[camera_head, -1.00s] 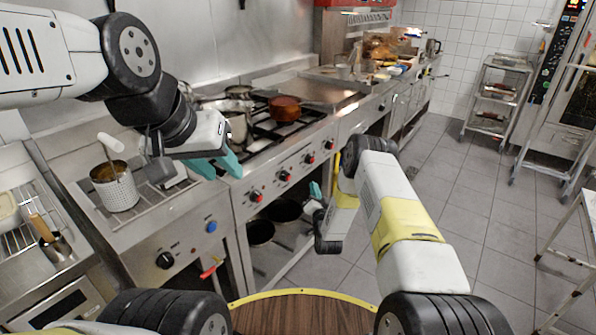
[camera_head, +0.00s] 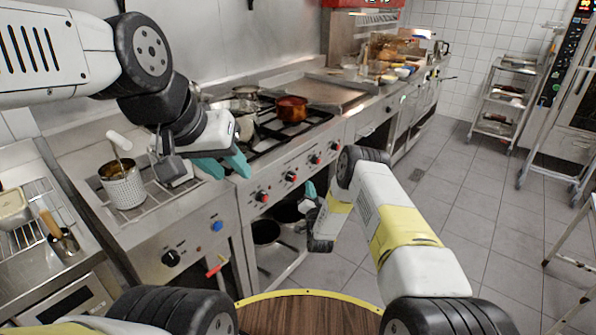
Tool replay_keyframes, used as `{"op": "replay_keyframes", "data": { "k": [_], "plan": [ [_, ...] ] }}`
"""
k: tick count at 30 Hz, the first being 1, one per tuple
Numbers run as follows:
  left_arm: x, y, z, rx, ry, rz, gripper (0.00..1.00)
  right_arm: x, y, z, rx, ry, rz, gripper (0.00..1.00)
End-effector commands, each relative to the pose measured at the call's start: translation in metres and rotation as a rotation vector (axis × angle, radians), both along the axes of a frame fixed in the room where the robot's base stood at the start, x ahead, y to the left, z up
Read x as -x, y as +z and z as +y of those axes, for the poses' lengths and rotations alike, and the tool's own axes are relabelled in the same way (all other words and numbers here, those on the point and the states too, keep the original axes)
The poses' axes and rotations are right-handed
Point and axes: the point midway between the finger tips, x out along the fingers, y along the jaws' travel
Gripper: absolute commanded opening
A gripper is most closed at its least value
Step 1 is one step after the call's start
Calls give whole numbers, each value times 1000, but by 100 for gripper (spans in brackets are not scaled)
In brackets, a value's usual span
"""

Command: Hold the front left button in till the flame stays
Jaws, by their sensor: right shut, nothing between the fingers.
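The steel stove front (camera_head: 280,215) has a row of red-and-black knobs. The nearest, leftmost knob (camera_head: 262,197) shows clear of both grippers; which control is the front left button I cannot tell. No flame is visible on the burners (camera_head: 290,130). My left gripper (camera_head: 236,177) is open and empty, its teal fingers apart above the stove's left front edge.
A red-brown pot (camera_head: 292,108) stands on the stove. Pans (camera_head: 266,232) sit on the shelf below.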

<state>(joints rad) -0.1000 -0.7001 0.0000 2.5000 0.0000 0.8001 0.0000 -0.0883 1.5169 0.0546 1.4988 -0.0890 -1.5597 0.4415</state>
Motion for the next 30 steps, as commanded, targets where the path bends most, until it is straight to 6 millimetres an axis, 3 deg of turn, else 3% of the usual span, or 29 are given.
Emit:
{"op": "replay_keyframes", "data": {
  "k": [10, 30],
  "plan": [
    [0, 0, 0, 0, 0, 0, 36, -19, 0, 26, 0, -1, 1, 0],
    [0, 0, 0, 0, 0, 0, 36, -21, 0, 29, 1, -1, 0, 0]
  ]
}}
